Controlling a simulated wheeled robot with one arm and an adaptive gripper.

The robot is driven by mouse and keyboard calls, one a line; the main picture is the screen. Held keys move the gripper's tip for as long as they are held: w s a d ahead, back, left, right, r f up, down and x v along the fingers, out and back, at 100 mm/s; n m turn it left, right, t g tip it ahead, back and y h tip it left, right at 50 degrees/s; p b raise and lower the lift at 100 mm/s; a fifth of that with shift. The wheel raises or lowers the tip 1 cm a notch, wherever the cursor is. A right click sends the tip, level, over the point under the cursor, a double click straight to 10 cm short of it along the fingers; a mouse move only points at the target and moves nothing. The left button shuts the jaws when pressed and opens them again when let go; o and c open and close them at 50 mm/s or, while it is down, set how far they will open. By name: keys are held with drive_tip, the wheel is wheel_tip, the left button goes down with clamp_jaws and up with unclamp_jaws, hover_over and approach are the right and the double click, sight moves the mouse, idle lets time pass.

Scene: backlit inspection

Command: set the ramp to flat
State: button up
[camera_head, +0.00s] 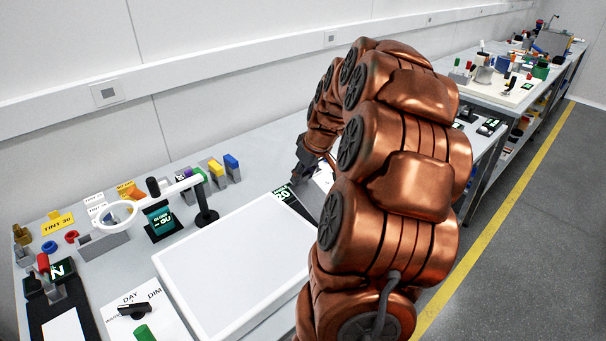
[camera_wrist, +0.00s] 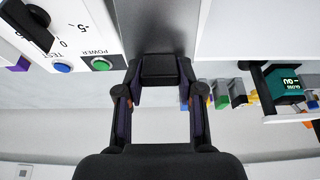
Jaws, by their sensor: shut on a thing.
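My gripper (camera_head: 304,168) is beyond the white light panel, low over the bench. In the wrist view my gripper (camera_wrist: 160,82) has its two fingers on either side of a black block (camera_wrist: 160,70), shut on it. The block is at the end of a grey plate (camera_wrist: 155,28), which looks like the ramp; its tilt is hard to judge here. In the head view a dark display (camera_head: 283,192) beside my gripper reads what looks like 20. My arm hides most of the ramp there.
The white light panel (camera_head: 235,265) lies left of the ramp. A stand with a white ring (camera_head: 118,214) and several coloured blocks (camera_head: 218,168) stand behind it. A control box with a black knob (camera_wrist: 27,22), a blue button (camera_wrist: 62,67) and a green button (camera_wrist: 101,64) is close to the gripper.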

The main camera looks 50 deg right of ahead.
clamp_jaws()
drive_tip(key=shift+f, duration=0.1)
drive_tip(key=f, duration=0.1)
drive_tip(key=w+f+g+b, duration=0.1)
drive_tip(key=f, duration=0.1)
drive_tip(key=w+f+g, duration=0.1)
drive_tip(key=shift+d+f, duration=0.15)
drive_tip(key=shift+f, duration=0.2)
drive_tip(key=shift+w+d+f+g+b, duration=0.1)
drive_tip(key=shift+w+f+g+b, duration=0.2)
drive_tip(key=shift+f+g, duration=0.4)
drive_tip(key=shift+w+f+g+b, duration=0.15)
drive_tip(key=shift+f+g+b, duration=0.2)
drive_tip(key=shift+f, duration=0.65)
drive_tip(key=shift+f+g, duration=0.25)
drive_tip(key=o, duration=1)
unclamp_jaws()
drive_tip(key=shift+c, duration=0.2)
drive_tip(key=shift+w, duration=0.1)
